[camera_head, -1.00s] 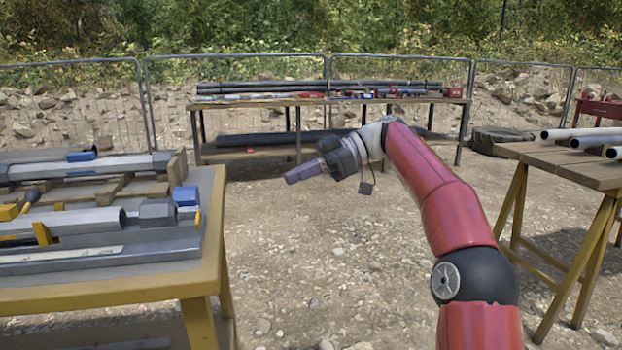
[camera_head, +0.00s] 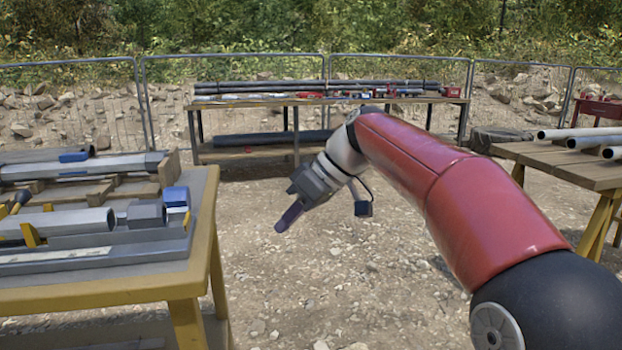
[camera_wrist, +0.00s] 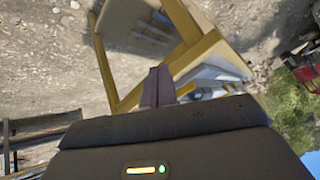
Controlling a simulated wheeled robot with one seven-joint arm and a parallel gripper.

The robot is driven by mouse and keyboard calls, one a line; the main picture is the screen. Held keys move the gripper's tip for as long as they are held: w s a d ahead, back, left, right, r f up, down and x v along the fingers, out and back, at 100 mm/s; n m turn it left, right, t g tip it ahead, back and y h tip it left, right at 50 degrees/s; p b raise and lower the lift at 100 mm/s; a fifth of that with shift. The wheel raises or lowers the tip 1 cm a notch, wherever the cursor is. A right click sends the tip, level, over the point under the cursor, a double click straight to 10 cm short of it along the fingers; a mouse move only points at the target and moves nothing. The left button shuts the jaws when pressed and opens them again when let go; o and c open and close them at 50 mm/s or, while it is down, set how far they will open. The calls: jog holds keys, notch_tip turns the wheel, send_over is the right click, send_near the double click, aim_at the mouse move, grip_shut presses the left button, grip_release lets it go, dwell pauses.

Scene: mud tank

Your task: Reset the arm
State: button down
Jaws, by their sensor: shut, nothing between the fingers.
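My red arm reaches in from the lower right in the head view. My gripper (camera_head: 289,217) hangs over open gravel, between the yellow table on the left and the wooden table on the right, pointing down and to the left. Its purple-grey fingers are together and hold nothing. In the wrist view the closed fingers (camera_wrist: 158,86) point toward the yellow table frame (camera_wrist: 190,50), apart from it.
The yellow table (camera_head: 110,283) at left carries pipes, metal profiles and blue blocks. A wooden trestle table (camera_head: 560,168) with pipes stands at right. A long bench (camera_head: 300,100) stands behind, before a wire fence (camera_head: 100,107). The gravel between is clear.

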jog(key=s+d+f+m+t+h, duration=0.2)
jog(key=s+d+f+m+h, duration=0.2)
jog(key=s, duration=0.8)
jog(key=s+d+f+m+t+h, duration=0.3)
jog(key=s+d+f+m, duration=0.5)
jog(key=s+d+f, duration=0.3)
jog(key=d+f, duration=0.1)
jog(key=d, duration=0.3)
jog(key=shift+s+d+f+m+h, duration=0.15)
jog(key=shift+s+d+m+h, duration=0.15)
jog(key=shift+s+h, duration=0.1)
jog(key=shift+a, duration=0.2)
